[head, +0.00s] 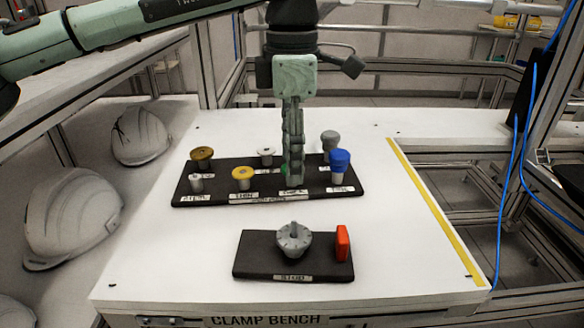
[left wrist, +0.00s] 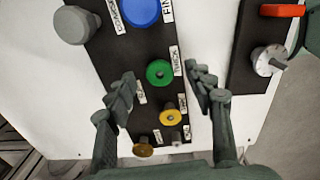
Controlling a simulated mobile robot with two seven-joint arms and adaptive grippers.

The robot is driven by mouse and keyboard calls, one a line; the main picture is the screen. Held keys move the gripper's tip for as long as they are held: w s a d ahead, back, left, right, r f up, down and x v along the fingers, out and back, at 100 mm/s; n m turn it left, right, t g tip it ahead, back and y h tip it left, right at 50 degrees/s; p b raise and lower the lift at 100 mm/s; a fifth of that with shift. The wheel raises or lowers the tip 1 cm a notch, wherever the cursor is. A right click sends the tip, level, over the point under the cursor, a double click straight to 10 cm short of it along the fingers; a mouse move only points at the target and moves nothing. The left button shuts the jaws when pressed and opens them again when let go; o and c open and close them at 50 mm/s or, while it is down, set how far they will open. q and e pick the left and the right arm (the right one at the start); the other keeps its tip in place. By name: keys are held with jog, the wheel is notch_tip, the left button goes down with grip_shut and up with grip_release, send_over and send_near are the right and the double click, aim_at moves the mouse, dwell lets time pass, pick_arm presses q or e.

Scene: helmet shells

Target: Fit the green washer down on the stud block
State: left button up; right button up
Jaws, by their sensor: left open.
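The green washer (left wrist: 159,72) sits on the black rack, at a label reading THICK in the left wrist view. In the head view only a sliver of the green washer (head: 284,169) shows behind my gripper. My left gripper (head: 293,182) points straight down over the rack. In the left wrist view its open fingers (left wrist: 160,72) stand on either side of the green washer, with gaps on both sides. The stud block (head: 293,240) is a grey round piece with an upright stud, on a black base nearer the front; it also shows in the left wrist view (left wrist: 268,60).
The black rack (head: 215,197) also holds a yellow washer (head: 243,173), a brown-gold one (head: 202,153), a blue cap (head: 340,160) and grey pieces. A red block (head: 342,243) stands right of the stud. White helmet shells (head: 70,215) lie left. The white bench between rack and base is clear.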

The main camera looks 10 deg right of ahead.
pick_arm(q)
jog(key=shift+f, duration=0.25)
jog(key=shift+c, duration=0.4)
jog(key=c, duration=0.8)
